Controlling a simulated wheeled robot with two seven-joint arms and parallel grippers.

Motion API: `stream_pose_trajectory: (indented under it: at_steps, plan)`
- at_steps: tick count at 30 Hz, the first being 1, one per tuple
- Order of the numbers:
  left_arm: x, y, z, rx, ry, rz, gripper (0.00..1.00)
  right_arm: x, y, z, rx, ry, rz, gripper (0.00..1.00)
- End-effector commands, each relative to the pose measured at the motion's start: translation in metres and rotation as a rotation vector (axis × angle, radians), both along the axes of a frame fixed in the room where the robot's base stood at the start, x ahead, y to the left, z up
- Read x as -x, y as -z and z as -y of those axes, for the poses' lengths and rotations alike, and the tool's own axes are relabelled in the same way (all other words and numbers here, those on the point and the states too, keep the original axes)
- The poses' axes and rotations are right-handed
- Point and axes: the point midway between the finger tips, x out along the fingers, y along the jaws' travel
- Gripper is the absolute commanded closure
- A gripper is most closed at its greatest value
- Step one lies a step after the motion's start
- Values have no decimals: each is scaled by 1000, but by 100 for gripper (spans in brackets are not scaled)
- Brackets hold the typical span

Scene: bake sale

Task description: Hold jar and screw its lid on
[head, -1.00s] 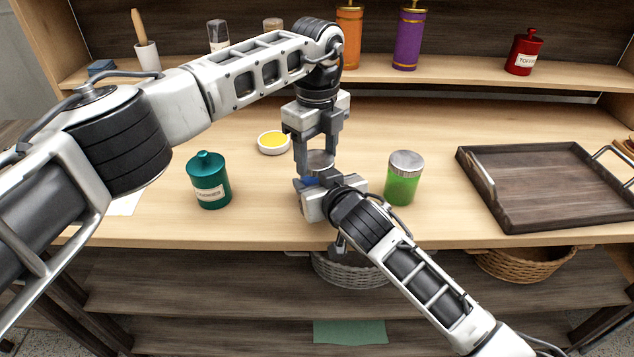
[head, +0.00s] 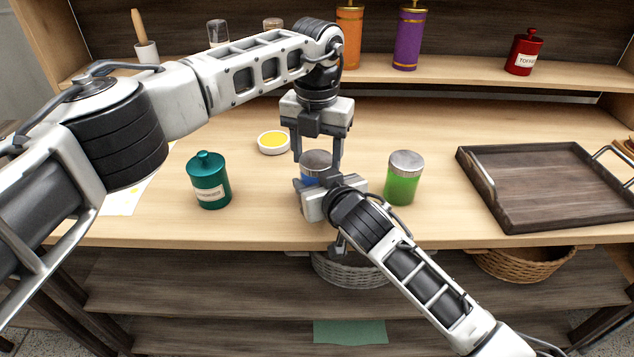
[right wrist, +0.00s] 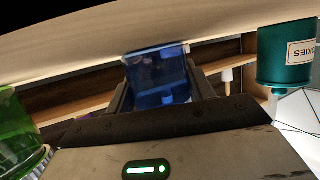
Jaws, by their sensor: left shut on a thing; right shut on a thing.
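A small jar with blue contents (head: 312,181) stands near the front of the table, left of centre of the green jar. A silver lid (head: 316,158) sits over its mouth; I cannot tell how tightly. My left gripper (head: 317,165) comes down from above and is shut on the lid, one finger on each side. My right gripper (head: 319,187) comes from the front and is shut on the jar's body, hiding its lower part. In the right wrist view the blue jar (right wrist: 158,78) shows between the right fingers.
A green jar with a silver lid (head: 402,185) stands close right of my right gripper. A teal canister (head: 209,183) and a white bowl of yellow (head: 273,143) are to the left. A dark wooden tray (head: 545,190) lies at right.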

Motion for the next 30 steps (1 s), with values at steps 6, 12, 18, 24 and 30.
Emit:
stream_pose_trajectory:
  at_steps: [6, 12, 18, 24, 30]
  plan:
    - [0, 0, 0, 0, -2, -1, 22, 0, 1, 1, 1, 2, -2, 100]
    - [0, 0, 0, 0, -3, -1, 22, 0, 1, 1, 1, 2, -2, 100]
    - [-1, -14, 0, 1, -4, 3, 22, 0, 1, 1, 1, 2, -2, 100]
    - [0, -40, 0, 1, -3, 2, 22, 0, 1, 1, 2, 2, -1, 100]
    - [0, -45, 0, 0, -3, 0, 22, 0, 1, 1, 2, 2, -1, 100]
